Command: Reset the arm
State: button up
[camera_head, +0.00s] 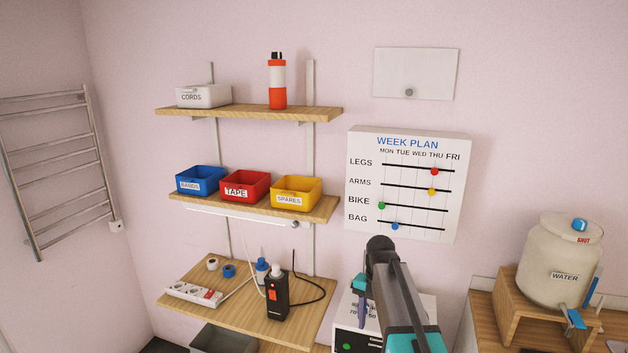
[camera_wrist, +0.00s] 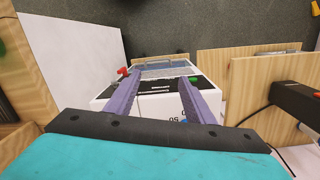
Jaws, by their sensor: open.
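My arm reaches up from the lower edge of the head view. My gripper (camera_head: 363,308) points down in front of a white box with a dial (camera_head: 344,318), below the week plan board. In the wrist view, the two purple fingers of my gripper (camera_wrist: 158,78) are spread apart with nothing held between them. The white box (camera_wrist: 103,104) with a dark panel lies beyond and between the fingers. I cannot tell how far the fingertips are from it. My arm hides part of the box in the head view.
Left of my arm, the lowest shelf (camera_head: 217,312) holds a black device (camera_head: 277,298) and a power strip (camera_head: 193,293). The week plan board (camera_head: 409,222) hangs behind my arm. A water jug (camera_head: 556,258) stands on a wooden stand at the right.

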jog(key=s+f+g+b, duration=0.1)
jog(key=s+f+b, duration=0.1)
jog(key=s+f, duration=0.6)
jog(key=s+f+g+b, duration=0.2)
jog(key=s+f, duration=0.1)
jog(key=f, duration=0.9)
jog(key=s+f+g+b, duration=0.1)
jog(key=s+f+b, duration=0.1)
jog(key=s+f, duration=0.6)
jog(key=s+f+n+g+b, duration=0.1)
jog(key=s+f+n+b, duration=0.3)
jog(key=s+f, duration=1.8)
jog(key=shift+s+a+n, duration=0.15)
jog(key=shift+s+n, duration=0.15)
jog(key=shift+n, duration=1.1)
jog(key=shift+r, duration=0.1)
